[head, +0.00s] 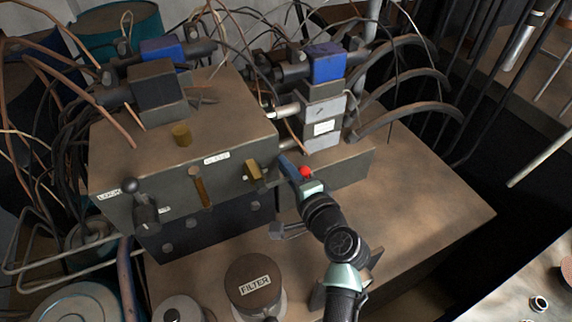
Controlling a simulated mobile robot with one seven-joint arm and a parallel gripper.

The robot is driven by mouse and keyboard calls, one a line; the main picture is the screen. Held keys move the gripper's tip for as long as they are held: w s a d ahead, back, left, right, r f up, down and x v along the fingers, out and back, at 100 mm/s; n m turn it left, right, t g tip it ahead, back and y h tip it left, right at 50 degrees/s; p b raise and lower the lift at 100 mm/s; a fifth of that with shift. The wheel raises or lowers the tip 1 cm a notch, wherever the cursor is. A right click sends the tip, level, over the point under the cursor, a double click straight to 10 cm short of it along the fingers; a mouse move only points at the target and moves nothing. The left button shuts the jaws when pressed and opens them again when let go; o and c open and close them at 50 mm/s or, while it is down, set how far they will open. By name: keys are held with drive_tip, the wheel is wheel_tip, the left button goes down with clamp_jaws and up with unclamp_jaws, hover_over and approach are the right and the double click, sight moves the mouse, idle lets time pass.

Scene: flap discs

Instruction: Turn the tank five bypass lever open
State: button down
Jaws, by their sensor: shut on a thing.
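My gripper (303,182) is at the right front corner of a brown valve block (190,150), with my arm reaching up from the bottom. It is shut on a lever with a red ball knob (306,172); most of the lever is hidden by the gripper. A blue bar (288,168) lies just left of the knob, and I cannot tell if it is a finger or part of the lever. The small labels are too blurred to read, so I cannot tell which lever is tank five's bypass.
A brass fitting (253,176) sits close left of my gripper. A round cap marked FILTER (254,277) stands in front. Blue-capped valves (327,64) and many hoses crowd the back. The brown bench top (430,205) to the right is clear.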

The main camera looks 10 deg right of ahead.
drive_tip(key=shift+f, duration=0.1)
idle(0.4)
drive_tip(key=c, duration=0.9)
unclamp_jaws()
drive_tip(key=b+v, duration=0.1)
drive_tip(key=v, duration=1.2)
drive_tip(key=shift+d+b, duration=0.1)
drive_tip(key=shift+b, duration=0.2)
